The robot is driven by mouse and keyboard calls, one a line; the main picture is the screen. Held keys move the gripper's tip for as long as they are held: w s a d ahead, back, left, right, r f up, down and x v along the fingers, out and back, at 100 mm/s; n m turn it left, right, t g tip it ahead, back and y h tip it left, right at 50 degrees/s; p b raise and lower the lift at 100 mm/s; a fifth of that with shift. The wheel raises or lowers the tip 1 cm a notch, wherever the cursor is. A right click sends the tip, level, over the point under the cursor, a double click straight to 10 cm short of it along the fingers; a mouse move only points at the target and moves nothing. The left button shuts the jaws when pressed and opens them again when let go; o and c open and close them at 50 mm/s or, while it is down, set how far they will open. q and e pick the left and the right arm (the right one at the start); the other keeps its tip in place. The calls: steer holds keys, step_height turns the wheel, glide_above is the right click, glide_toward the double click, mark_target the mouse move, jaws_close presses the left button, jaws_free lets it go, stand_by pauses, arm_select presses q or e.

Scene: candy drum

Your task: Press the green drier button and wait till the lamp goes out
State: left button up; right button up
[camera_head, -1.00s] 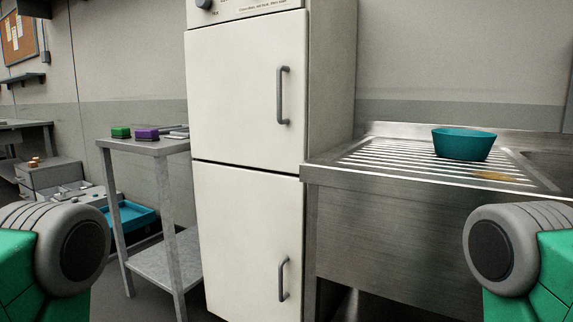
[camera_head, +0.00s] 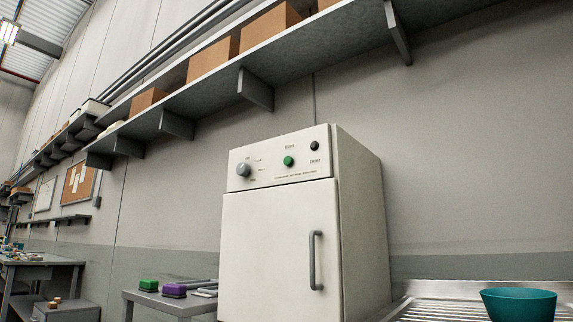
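The drier is a tall off-white cabinet (camera_head: 280,245) with a grey vertical handle on its door. Its top panel (camera_head: 260,172) faces me and carries a grey knob (camera_head: 243,170) at the left, the round green button (camera_head: 288,161) right of the middle, and a small dark lamp (camera_head: 314,146) near the upper right corner. The lamp looks unlit. Neither of my grippers shows in the head view, and nothing touches the green button.
A teal bowl (camera_head: 518,304) stands on the steel drainboard (camera_head: 425,312) right of the drier. A long shelf (camera_head: 300,58) with cardboard boxes runs above.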

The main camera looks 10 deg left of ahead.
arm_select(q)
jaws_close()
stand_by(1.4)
